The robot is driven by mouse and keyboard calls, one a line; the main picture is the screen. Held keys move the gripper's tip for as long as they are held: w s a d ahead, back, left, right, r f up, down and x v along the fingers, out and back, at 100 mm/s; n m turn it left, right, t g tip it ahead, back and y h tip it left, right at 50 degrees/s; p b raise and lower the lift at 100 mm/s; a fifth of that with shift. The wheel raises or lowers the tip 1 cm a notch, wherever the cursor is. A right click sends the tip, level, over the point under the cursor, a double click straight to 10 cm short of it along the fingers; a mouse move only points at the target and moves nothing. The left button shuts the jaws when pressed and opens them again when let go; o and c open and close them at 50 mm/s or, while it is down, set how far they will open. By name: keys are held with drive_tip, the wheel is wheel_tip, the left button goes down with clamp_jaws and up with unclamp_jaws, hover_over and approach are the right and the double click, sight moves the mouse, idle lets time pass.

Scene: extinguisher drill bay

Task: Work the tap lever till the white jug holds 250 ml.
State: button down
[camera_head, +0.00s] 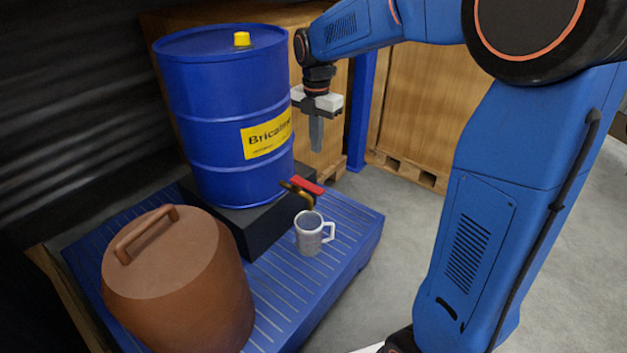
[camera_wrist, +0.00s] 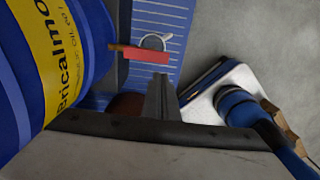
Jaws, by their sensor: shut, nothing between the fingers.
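A white jug (camera_head: 309,234) with a handle on its right stands upright on the blue slatted platform, under the tap. The brass tap (camera_head: 298,194) comes out low on the blue drum (camera_head: 225,110), and its red lever (camera_head: 307,186) points to the right. In the wrist view the red lever (camera_wrist: 146,55) partly covers the jug (camera_wrist: 153,42). The level inside the jug cannot be read. My gripper (camera_head: 316,148) is shut and empty, pointing down above the tap and lever, apart from them. In the wrist view its closed fingers (camera_wrist: 161,82) show just below the lever.
A brown lidded container (camera_head: 178,285) with a handle stands front left on the blue platform (camera_head: 345,255). The drum sits on a black block (camera_head: 255,232). Wooden crates (camera_head: 420,105) and a blue post (camera_head: 361,110) stand behind. Grey floor is clear on the right.

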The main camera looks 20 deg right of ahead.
sight(319, 191)
wheel_tip(319, 191, down, 14)
idle(0.9)
drive_tip(key=shift+s+d+f+t+y, duration=0.1)
drive_tip(key=shift+s+f+t+y, duration=0.1)
drive_tip(key=shift+f+t+y, duration=0.25)
drive_tip(key=shift+s+d+f+t+y, duration=0.15)
drive_tip(key=shift+f+t+y, duration=0.1)
drive_tip(key=shift+f+t, duration=0.25)
drive_tip(key=shift+s+f, duration=0.1)
drive_tip(key=shift+f, duration=0.6)
drive_tip(key=shift+s+f, duration=0.1)
idle(4.7)
